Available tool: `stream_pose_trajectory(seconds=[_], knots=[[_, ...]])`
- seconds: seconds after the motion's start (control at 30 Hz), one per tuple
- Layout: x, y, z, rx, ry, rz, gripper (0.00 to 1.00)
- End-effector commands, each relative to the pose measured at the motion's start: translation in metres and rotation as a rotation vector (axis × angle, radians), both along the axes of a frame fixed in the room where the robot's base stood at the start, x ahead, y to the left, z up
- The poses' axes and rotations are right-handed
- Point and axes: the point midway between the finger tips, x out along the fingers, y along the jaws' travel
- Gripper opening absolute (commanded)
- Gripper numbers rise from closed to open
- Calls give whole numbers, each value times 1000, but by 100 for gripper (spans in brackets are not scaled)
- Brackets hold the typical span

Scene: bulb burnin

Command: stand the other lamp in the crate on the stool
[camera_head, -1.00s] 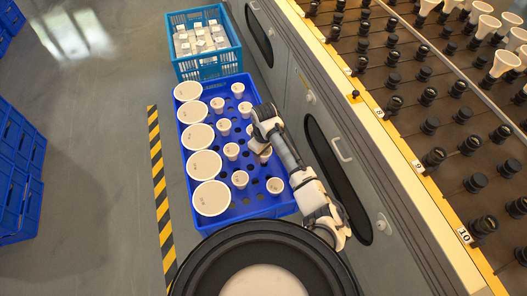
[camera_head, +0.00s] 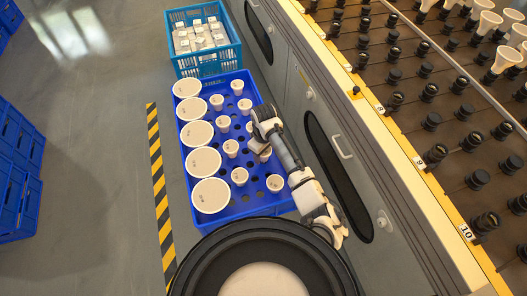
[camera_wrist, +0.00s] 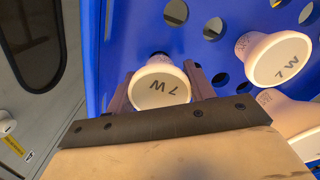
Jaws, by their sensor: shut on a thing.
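My gripper (camera_wrist: 165,90) is shut on a small white lamp (camera_wrist: 160,84) with a round face marked 7 W. I cannot tell whether the lamp still sits in its hole or is slightly raised. In the head view my gripper (camera_head: 262,148) is over the right part of a blue crate (camera_head: 240,207) with a holed top, mostly hiding the held lamp. Other small white lamps (camera_head: 239,176) stand upright in the holes. Several large white lamps (camera_head: 210,195) line the crate's left side. A neighbouring lamp (camera_wrist: 280,60) also reads 7 W. I cannot make out a stool.
A lighter blue crate (camera_head: 208,64) with several white boxes stands behind. A grey cabinet with a rack of black sockets (camera_head: 430,122), some holding lamps, runs close along the right. A yellow-black floor stripe (camera_head: 157,180) lies left, with open floor beyond. Stacked blue crates (camera_head: 18,165) are far left.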

Motion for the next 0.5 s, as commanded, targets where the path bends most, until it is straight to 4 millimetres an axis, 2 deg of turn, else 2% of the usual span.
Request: stream_pose_trajectory(seconds=[0.5], knots=[[0,0,-17,0,0,-1,30]])
